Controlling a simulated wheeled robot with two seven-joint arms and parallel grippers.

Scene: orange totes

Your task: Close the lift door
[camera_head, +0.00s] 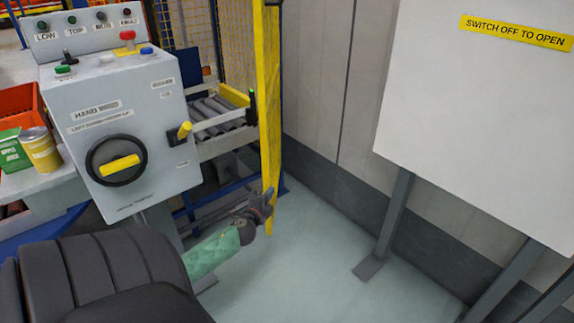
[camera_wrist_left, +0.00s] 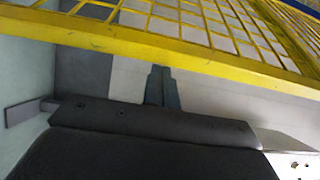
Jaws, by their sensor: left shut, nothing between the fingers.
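The lift door appears to be the yellow-framed mesh panel (camera_head: 268,100), seen nearly edge-on right of the control box and standing out from the roller bay. A black-and-green handle or latch sits on its left side. My left gripper (camera_head: 264,203) is at the panel's lower end, shut and empty. In the left wrist view, the yellow frame bar (camera_wrist_left: 170,45) crosses above the shut fingertips (camera_wrist_left: 161,70), very close to them. I cannot tell whether they touch. My right gripper is not in view.
A grey control box (camera_head: 130,130) with buttons, a black dial and yellow knobs stands left. A yellow can (camera_head: 40,150), a green box (camera_head: 13,152) and an orange tote (camera_head: 30,103) are beside it. A white cabinet (camera_head: 480,110) on legs stands right. Pale floor between is clear.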

